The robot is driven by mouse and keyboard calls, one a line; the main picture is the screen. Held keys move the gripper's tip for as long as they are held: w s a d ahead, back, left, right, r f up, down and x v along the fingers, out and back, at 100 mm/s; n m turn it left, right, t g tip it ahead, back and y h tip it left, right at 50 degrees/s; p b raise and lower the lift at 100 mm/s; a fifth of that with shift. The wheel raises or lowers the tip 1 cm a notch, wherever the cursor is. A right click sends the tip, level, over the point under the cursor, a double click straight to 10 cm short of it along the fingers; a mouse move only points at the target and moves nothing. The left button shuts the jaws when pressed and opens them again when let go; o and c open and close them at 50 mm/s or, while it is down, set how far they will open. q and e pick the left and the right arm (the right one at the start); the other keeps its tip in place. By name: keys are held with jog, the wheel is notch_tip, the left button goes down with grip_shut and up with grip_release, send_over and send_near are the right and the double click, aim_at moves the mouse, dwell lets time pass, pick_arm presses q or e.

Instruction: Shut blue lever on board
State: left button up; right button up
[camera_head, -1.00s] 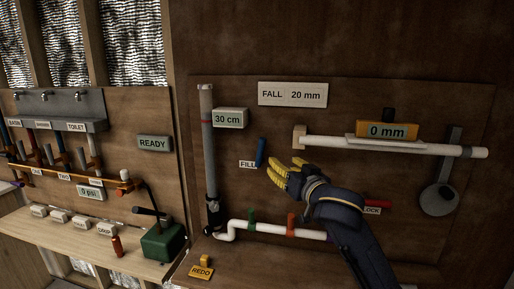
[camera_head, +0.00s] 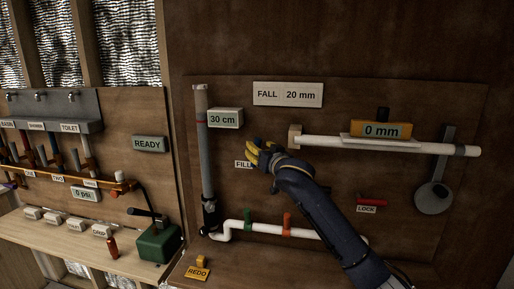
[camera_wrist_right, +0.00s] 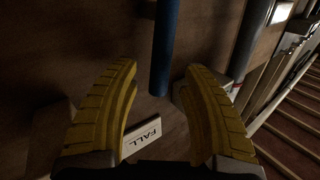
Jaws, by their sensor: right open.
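The blue lever (camera_wrist_right: 164,45) shows in the right wrist view as a round blue bar running down from the top edge, with its end in the gap between my fingers. In the head view my right gripper (camera_head: 260,154) covers the lever's place beside the FILL label (camera_head: 243,164), and I cannot make the lever out there. My right gripper is open, its yellow fingers (camera_wrist_right: 160,78) standing to either side of the lever with space between. The board (camera_head: 390,100) is brown wood. My left gripper is not in view.
A grey vertical pipe (camera_head: 204,150) with a 30 cm tag (camera_head: 226,118) stands left of my gripper. A white pipe (camera_head: 420,147) with a 0 mm gauge (camera_head: 381,130) runs to the right.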

jog(key=shift+x, duration=1.25)
jog(key=shift+c, duration=0.2)
grip_shut()
